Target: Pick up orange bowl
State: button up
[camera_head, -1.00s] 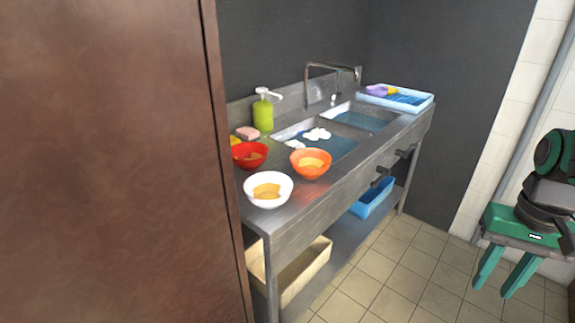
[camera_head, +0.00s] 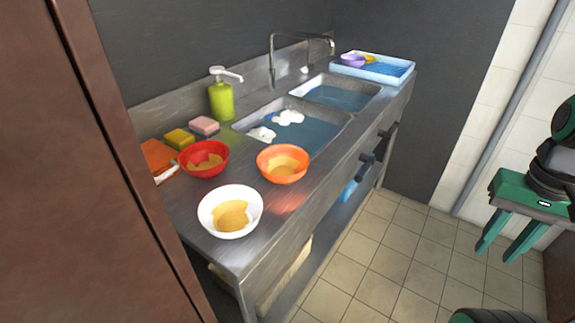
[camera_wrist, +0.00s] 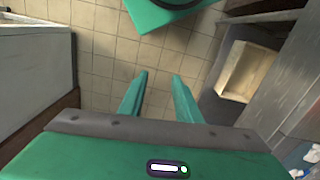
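The orange bowl (camera_head: 282,165) stands upright on the steel sink counter (camera_head: 300,201), in front of the near basin, with something yellow-orange inside. My gripper (camera_head: 497,247) is at the right of the head view, over the tiled floor and well away from the bowl. Its two green fingers are apart with nothing between them. In the wrist view my gripper (camera_wrist: 158,85) also shows open and empty above floor tiles. The orange bowl is not seen in the wrist view.
A white bowl (camera_head: 230,212) and a red bowl (camera_head: 204,160) stand close to the orange one. A green soap bottle (camera_head: 221,101), sponges (camera_head: 204,126) and a blue tray (camera_head: 390,69) are on the counter. A brown panel (camera_head: 70,200) blocks the left. The floor (camera_head: 370,240) in front is clear.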

jog(key=m+g+y, duration=0.2)
jog(key=m+y, duration=0.2)
jog(key=y, duration=1)
send_near(293, 177)
jog(key=x, duration=1)
jog(key=shift+w+a+r, duration=0.1)
jog(key=shift+w, duration=0.25)
grip_shut()
